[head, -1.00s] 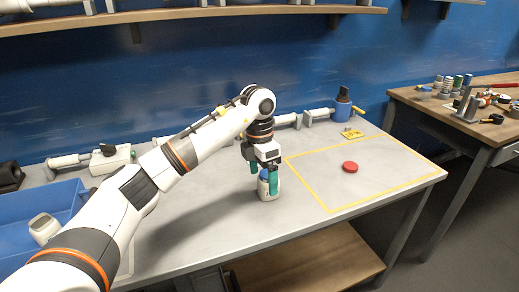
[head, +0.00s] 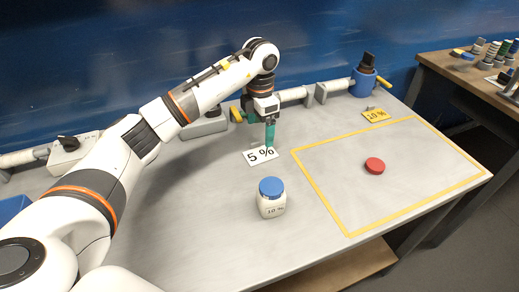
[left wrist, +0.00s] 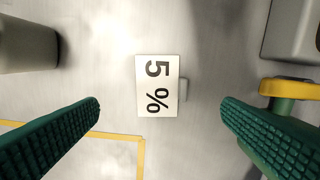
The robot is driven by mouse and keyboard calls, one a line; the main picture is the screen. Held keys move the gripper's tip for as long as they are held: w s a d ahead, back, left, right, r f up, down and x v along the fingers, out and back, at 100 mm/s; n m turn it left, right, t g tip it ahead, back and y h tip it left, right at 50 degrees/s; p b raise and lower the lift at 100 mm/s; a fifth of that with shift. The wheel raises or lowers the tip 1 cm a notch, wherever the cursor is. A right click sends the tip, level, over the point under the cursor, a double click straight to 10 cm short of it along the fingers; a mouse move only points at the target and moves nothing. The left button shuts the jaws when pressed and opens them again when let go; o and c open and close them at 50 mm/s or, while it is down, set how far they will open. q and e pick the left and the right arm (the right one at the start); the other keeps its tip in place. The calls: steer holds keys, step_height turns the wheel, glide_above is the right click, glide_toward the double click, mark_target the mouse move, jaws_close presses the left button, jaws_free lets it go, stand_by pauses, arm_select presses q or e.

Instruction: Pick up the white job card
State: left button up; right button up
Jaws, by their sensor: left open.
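In the left wrist view both fingers (left wrist: 160,107) are apart from the card. My right gripper is not in view.
A blue-lidded jar (head: 271,198) marked 10 % stands in front of the card. A yellow-taped area (head: 318,188) holds a red disc (head: 375,165). Grey-white pipework (head: 300,96) runs along the back.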

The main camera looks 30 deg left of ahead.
mark_target(260, 153)
arm_select(q)
steer(key=shift+f, duration=0.7)
steer(key=shift+w+f, duration=0.15)
steer(key=shift+f, duration=0.5)
step_height(260, 153, down, 5)
steer(key=shift+r+p, duration=0.1)
steer(key=shift+p, duration=0.25)
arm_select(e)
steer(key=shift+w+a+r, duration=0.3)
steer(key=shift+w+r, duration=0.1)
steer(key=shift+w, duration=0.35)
arm_select(q)
steer(key=shift+c, duration=0.7)
steer(key=c, duration=0.9)
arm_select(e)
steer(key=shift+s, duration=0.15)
